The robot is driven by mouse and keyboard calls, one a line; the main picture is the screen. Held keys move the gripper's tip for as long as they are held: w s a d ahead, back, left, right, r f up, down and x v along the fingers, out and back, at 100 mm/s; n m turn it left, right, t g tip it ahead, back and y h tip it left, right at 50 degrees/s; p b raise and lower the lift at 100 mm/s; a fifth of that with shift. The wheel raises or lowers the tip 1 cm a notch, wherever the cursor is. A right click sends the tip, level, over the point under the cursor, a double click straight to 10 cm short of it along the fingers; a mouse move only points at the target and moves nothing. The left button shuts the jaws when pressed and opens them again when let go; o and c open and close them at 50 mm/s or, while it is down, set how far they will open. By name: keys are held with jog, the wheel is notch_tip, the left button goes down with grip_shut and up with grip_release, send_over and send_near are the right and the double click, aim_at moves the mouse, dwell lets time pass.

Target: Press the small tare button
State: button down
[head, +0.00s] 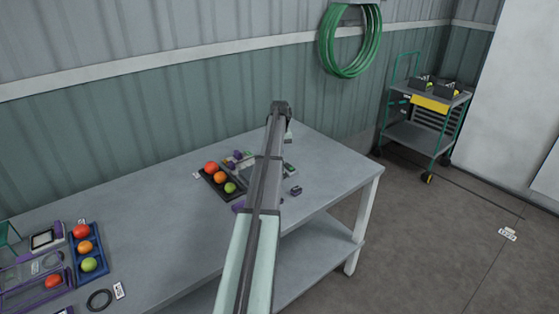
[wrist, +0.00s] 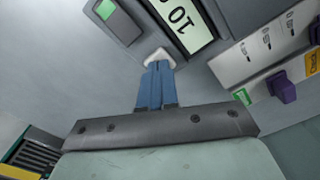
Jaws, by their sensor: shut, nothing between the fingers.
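In the wrist view, a grey device with a lit display (wrist: 183,25) fills the upper middle. The display shows digits like "10", turned in the picture. A small pale button (wrist: 159,55) lies just below the display's lower left. My gripper (wrist: 160,68) has blue fingers, shut together and empty. Their tips overlap the near edge of the pale button; whether they touch it or press it down I cannot tell. In the head view my arm hides the gripper and most of the device.
A second panel with a purple knob (wrist: 282,88) stands close on the right in the wrist view. The table's middle is clear.

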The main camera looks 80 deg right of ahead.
jog(key=shift+f, duration=0.55)
dwell(0.4)
jog(key=shift+r, duration=2.55)
